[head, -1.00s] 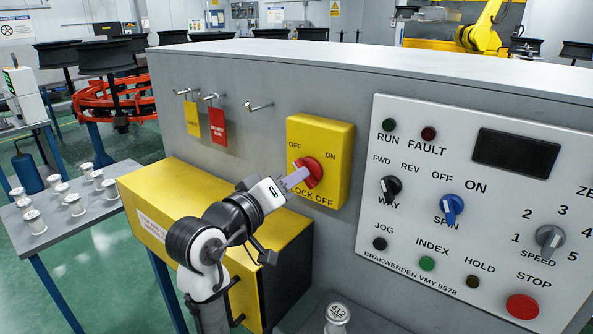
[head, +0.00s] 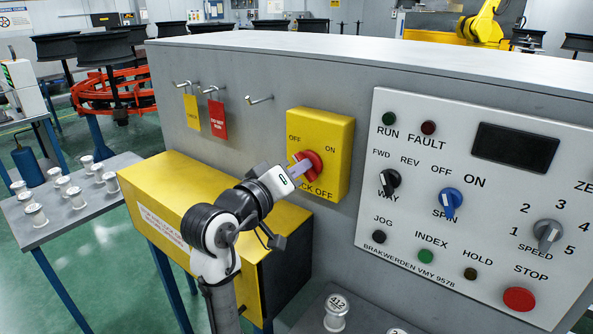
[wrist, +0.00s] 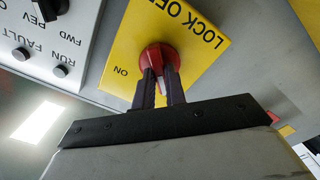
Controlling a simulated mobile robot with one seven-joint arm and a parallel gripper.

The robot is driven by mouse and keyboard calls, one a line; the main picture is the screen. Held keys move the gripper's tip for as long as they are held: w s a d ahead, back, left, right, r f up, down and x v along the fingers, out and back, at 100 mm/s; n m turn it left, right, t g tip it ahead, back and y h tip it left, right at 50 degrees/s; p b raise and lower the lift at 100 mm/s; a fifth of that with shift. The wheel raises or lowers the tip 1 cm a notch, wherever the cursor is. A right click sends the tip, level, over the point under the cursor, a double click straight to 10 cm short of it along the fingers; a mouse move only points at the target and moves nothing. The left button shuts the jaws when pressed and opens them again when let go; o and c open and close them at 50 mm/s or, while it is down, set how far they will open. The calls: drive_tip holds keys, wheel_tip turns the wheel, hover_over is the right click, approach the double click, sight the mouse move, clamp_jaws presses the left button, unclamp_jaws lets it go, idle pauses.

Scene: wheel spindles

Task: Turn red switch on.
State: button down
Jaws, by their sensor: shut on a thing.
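The red switch (head: 315,161) is a round rotary knob on a yellow box marked OFF at upper left, ON at upper right and LOCK OFF below. My gripper (head: 301,168) reaches it from the lower left and is shut on its grip. In the wrist view the two dark fingers (wrist: 159,78) straddle the grip of the red switch (wrist: 157,55), one on each side. The ON label shows just left of the fingers there. The fingers hide part of the knob, so its exact pointing direction is hard to tell.
A white control panel (head: 466,270) with knobs and buttons is to the right on the same grey cabinet. Hooks with a yellow tag (head: 192,112) and a red tag (head: 217,119) are at left. A yellow box (head: 190,195) lies below my arm. A table with spindles stands far left.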

drive_tip(key=shift+s+d+m+b, duration=0.1)
drive_tip(key=shift+d+m+b, duration=0.05)
drive_tip(key=shift+m+b, duration=7.7)
drive_tip(key=shift+m+p, duration=1.15)
drive_tip(key=shift+m, duration=0.1)
drive_tip(key=c, duration=1.4)
unclamp_jaws()
drive_tip(key=shift+c, duration=0.2)
